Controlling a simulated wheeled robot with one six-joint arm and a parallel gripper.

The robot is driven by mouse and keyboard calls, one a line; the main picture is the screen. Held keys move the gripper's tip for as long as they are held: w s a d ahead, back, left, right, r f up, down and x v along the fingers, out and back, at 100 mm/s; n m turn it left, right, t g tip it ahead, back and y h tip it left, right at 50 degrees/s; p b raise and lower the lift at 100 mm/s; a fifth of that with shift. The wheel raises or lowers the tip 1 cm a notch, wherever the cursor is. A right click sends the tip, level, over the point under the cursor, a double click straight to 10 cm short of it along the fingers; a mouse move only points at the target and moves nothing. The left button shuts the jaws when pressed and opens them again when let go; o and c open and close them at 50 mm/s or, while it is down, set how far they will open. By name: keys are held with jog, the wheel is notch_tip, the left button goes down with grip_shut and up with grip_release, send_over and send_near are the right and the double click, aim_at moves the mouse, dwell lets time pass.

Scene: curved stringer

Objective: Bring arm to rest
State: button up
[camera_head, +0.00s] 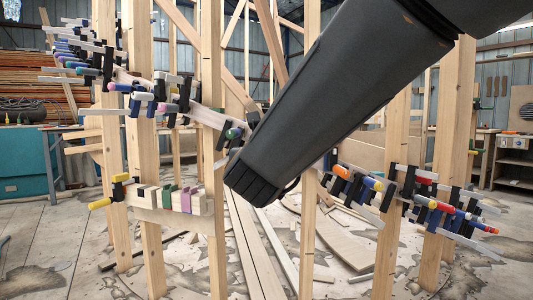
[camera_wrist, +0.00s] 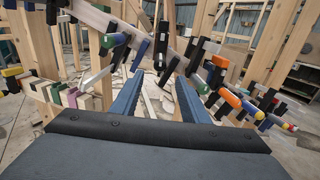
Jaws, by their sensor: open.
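My gripper (camera_wrist: 161,82) is open in the wrist view, its two blue fingers apart with no object held between them. Several clamps lie ahead of the fingertips, including a black one (camera_wrist: 160,40); I cannot tell the exact gap. In the head view my dark arm crosses from upper right to the centre and hides the gripper. The curved wooden stringer (camera_head: 208,116) runs down from upper left, passes behind my arm and carries on at the right.
Upright timber posts (camera_head: 213,170) stand close on both sides of my arm. Long boards (camera_head: 262,250) and curved strips lie on the floor. A teal workbench (camera_head: 25,165) stands at far left.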

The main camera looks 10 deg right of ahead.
jog(key=s+a+f+n+g+y, duration=0.5)
jog(key=a+f+n, duration=0.3)
jog(key=a+n, duration=0.3)
jog(key=s+a+f+n+g+y, duration=0.2)
jog(key=s+a+f+n+y, duration=0.35)
jog(key=a+f+n, duration=0.55)
jog(key=s+d+f+n+g+h, duration=0.1)
jog(key=s+d+f+n+g, duration=0.15)
jog(key=s+n, duration=0.6)
jog(key=s+d+f+n+g+h, duration=0.1)
jog(key=s+f+n+g, duration=0.3)
jog(key=s+n, duration=0.4)
jog(key=s+d+f+n+g+h, duration=0.1)
jog(key=s+f+n+g+h, duration=0.2)
jog(key=s+n, duration=0.5)
jog(key=d+r+m+p, duration=0.3)
jog(key=d+r+p, duration=0.7)
jog(key=p, duration=0.7)
jog(key=s+d+r+m+p, duration=0.1)
jog(key=d+r+m+p, duration=0.3)
jog(key=d+r+p, duration=0.6)
notch_tip(320, 180, up, 6)
jog(key=p, duration=0.7)
jog(key=shift+d+r+g, duration=0.15)
jog(key=shift+d+g, duration=0.1)
jog(key=shift+g, duration=0.1)
